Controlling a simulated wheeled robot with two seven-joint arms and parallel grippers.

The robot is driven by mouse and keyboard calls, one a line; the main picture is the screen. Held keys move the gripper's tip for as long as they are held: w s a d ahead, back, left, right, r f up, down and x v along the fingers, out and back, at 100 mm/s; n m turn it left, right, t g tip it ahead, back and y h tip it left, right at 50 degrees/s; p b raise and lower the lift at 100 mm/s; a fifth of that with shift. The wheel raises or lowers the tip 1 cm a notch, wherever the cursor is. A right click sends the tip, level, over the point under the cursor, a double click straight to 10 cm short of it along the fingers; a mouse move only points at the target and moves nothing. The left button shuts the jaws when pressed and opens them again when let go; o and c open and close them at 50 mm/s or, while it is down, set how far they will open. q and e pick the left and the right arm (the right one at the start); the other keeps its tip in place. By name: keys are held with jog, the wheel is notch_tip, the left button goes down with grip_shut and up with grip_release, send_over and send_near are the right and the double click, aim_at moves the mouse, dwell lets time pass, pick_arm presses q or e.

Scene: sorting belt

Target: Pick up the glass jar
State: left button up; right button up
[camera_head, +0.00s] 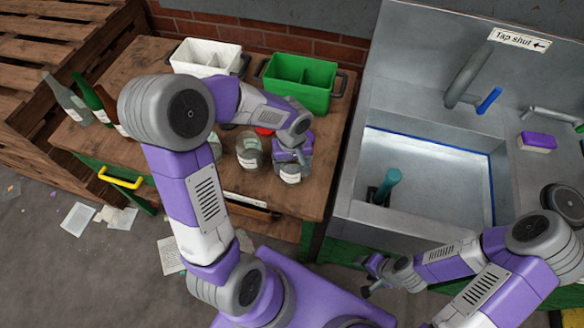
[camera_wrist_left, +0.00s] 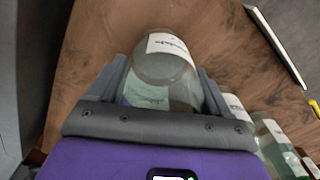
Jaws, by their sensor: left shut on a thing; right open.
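A clear glass jar (camera_head: 289,174) with a white label stands at the right part of the wooden table. My left gripper (camera_head: 291,150) is over it from above and shut on it. In the left wrist view the jar (camera_wrist_left: 164,68) sits between both fingers, its label facing away from the palm. I cannot tell whether its base touches the table. My right gripper (camera_head: 373,277) is open and empty, low in front of the sink cabinet.
Another labelled jar (camera_head: 249,153) stands close to the left. A white divided bin (camera_head: 207,72) and a green divided bin (camera_head: 297,98) stand behind. Several bottles (camera_head: 90,98) stand at the table's left end. A metal sink (camera_head: 352,170) is on the right.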

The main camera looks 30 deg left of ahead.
pick_arm(q)
notch_tip(320, 180, up, 10)
jog(key=p, duration=0.3)
dwell(0.8)
